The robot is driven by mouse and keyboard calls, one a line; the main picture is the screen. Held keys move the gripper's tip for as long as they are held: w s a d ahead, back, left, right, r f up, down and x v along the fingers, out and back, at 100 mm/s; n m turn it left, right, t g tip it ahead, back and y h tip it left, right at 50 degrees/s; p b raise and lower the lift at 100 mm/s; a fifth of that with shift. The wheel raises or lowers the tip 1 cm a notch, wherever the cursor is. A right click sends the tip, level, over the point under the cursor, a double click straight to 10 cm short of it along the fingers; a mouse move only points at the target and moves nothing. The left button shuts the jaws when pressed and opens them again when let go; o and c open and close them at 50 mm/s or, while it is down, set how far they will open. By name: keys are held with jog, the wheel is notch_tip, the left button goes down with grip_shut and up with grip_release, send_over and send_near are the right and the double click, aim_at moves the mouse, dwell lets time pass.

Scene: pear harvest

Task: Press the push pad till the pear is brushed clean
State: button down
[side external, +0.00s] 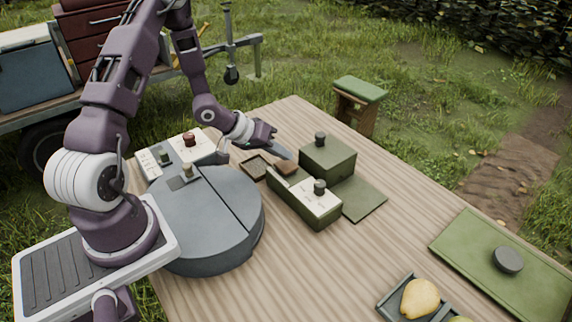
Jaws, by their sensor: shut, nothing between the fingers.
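A yellow pear (419,297) lies in a dark tray (393,296) at the front edge of the picture. My gripper (288,156) is shut and empty. It points down and right over the table, just left of a green box (330,158) with a dark knob on top. A lower green box with a pale top (305,198) and a dark knob stands in front of it. A small brown block (287,168), perhaps a brush, sits just below my fingertips; contact cannot be told. I cannot tell which part is the push pad.
A big round grey drum (205,220) stands left of the boxes. Pale panels with knobs (188,146) lie behind it. A green board with a dark round knob (507,259) lies at the right. The wooden table (330,265) is clear in the middle front.

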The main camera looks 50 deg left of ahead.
aim_at(282, 165)
jog(key=shift+r, duration=2.5)
dwell(0.7)
notch_tip(282, 165, up, 4)
jog(key=shift+f, duration=0.1)
jog(key=shift+f, duration=4.4)
jog(key=shift+f, duration=0.1)
jog(key=shift+f, duration=0.3)
